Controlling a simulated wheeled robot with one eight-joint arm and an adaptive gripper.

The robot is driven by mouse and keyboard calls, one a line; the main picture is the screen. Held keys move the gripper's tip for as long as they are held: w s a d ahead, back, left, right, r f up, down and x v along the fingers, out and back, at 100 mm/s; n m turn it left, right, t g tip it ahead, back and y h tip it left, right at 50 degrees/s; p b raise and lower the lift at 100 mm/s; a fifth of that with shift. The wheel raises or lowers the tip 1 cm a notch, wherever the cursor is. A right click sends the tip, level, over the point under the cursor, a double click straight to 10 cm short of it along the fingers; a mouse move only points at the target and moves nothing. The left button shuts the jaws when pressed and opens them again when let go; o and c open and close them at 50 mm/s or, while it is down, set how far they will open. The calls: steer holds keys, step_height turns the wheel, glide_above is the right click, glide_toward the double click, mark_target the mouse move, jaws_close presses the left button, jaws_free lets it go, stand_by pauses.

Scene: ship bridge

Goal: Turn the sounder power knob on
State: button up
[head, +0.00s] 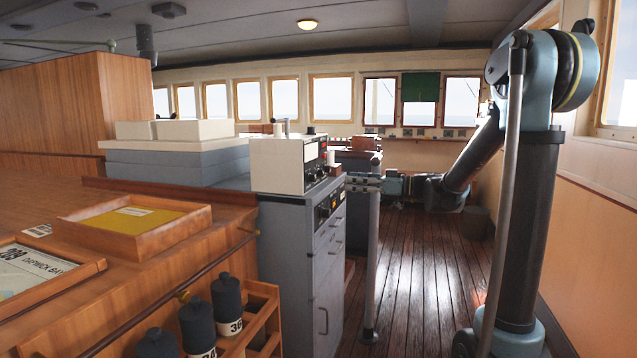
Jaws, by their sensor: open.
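A white instrument box (277,165) stands on a grey cabinet left of centre. Its dark front panel (313,158) faces right and shows at a steep angle, with several small knobs. A second dark panel with knobs (328,206) is set in the cabinet below it. I cannot tell which knob is the sounder power knob, nor its position; labels are too small to read. My arm comes from the right, and my gripper (372,182) points left towards the panels, to their right. It is open and appears apart from them.
A grey post (371,270) stands right of the cabinet (290,270). The wooden floor (425,270) between it and my arm is clear. A chart table (150,250) with a wooden tray (135,222) and a rack of dark cylinders (227,303) fills the left front.

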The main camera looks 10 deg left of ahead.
mark_target(312, 178)
steer(key=a, duration=0.9)
steer(key=w+a, duration=0.1)
steer(key=a, duration=0.3)
steer(key=shift+a, duration=0.15)
jaws_close()
